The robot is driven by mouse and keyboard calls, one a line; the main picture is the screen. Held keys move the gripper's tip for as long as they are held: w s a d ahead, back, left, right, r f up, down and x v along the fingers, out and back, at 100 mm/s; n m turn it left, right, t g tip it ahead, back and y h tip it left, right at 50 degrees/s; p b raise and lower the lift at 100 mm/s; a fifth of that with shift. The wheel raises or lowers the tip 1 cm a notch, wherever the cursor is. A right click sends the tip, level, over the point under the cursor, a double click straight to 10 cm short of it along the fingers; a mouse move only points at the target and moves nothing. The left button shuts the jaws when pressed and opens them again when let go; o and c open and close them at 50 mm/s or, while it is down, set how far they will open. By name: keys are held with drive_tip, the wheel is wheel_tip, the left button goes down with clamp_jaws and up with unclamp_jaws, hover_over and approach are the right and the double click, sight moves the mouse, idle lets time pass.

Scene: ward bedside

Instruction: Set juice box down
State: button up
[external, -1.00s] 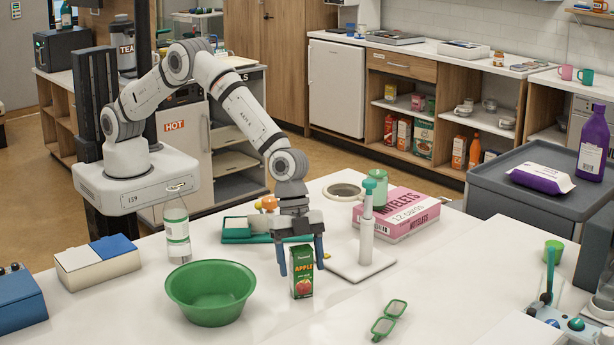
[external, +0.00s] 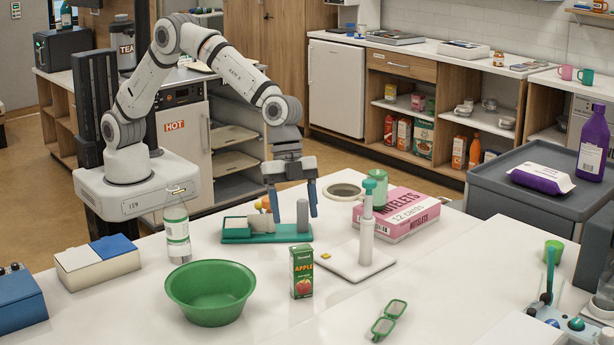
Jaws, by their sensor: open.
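The juice box (external: 301,272) is a small green carton with an apple picture and the word APPLE. It stands upright on the white table (external: 440,285), just right of the green bowl (external: 210,291). My gripper (external: 293,217) is open and empty. It is above and behind the juice box in the picture, clear of it, with its fingers pointing down near the teal tray (external: 236,237).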

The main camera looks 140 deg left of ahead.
drive_tip(key=s+d+r+n, duration=0.1)
drive_tip(key=s+d+r, duration=0.2)
drive_tip(key=s+r, duration=0.45)
drive_tip(key=s+d+r+n, duration=0.1)
drive_tip(key=s+d+r, duration=0.25)
drive_tip(key=s, duration=0.75)
drive_tip(key=s+d+n+g+y, duration=0.1)
drive_tip(key=s+d+n, duration=0.1)
drive_tip(key=s, duration=2.3)
drive_tip(key=shift+s+d+f+y, duration=0.2)
drive_tip(key=shift+s+f+y, duration=0.05)
drive_tip(key=shift+f+y, duration=0.15)
